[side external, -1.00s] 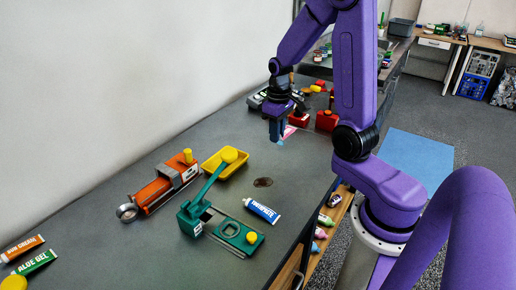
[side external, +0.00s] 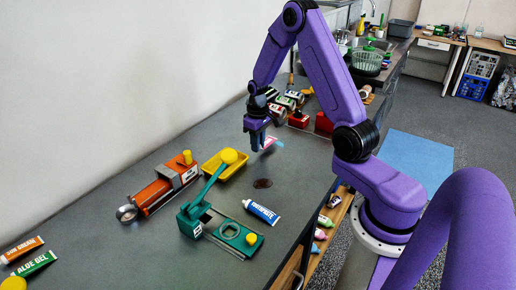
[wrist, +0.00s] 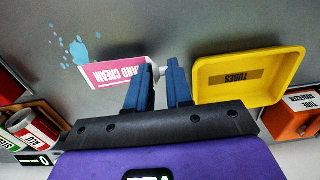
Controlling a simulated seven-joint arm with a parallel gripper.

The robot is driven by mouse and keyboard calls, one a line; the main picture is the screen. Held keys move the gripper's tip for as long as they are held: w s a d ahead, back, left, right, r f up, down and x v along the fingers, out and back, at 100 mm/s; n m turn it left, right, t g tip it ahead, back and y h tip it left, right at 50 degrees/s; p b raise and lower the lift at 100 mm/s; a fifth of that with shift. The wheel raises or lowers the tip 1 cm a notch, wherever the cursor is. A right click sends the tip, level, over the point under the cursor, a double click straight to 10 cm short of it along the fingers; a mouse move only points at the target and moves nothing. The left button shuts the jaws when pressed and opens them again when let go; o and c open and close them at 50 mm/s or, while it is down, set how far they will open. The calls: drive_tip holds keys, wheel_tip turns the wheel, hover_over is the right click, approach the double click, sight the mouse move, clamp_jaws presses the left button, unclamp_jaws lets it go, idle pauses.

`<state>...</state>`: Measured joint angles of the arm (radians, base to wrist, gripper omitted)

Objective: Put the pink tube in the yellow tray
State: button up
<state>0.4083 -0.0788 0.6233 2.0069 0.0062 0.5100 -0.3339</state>
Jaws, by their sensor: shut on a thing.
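The pink tube (wrist: 118,73) has a label whose readable part is "CREAM", and a white end. In the wrist view its white end lies between the fingertips of my gripper (wrist: 166,72), which is shut on it. In the side view the tube (side external: 269,143) sticks out to the right of my gripper (side external: 257,147); its exact height over the table I cannot tell. The yellow tray (side external: 213,169) stands left of and nearer than my gripper. The tray (wrist: 285,72), with a "TUBES" label inside, looks empty and is just right of the fingers in the wrist view.
A green lever device (side external: 230,237) stands in front of the tray, its yellow-knobbed lever rising before it. An orange device (side external: 162,189) is left of the tray. A blue-and-white tube (side external: 262,211) lies nearby. Red blocks (side external: 298,120) stand behind. A light blue splotch (wrist: 78,48) marks the table.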

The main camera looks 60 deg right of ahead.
drive_tip(key=shift+f, duration=1.15)
drive_tip(key=shift+f, duration=0.1)
drive_tip(key=o, duration=0.8)
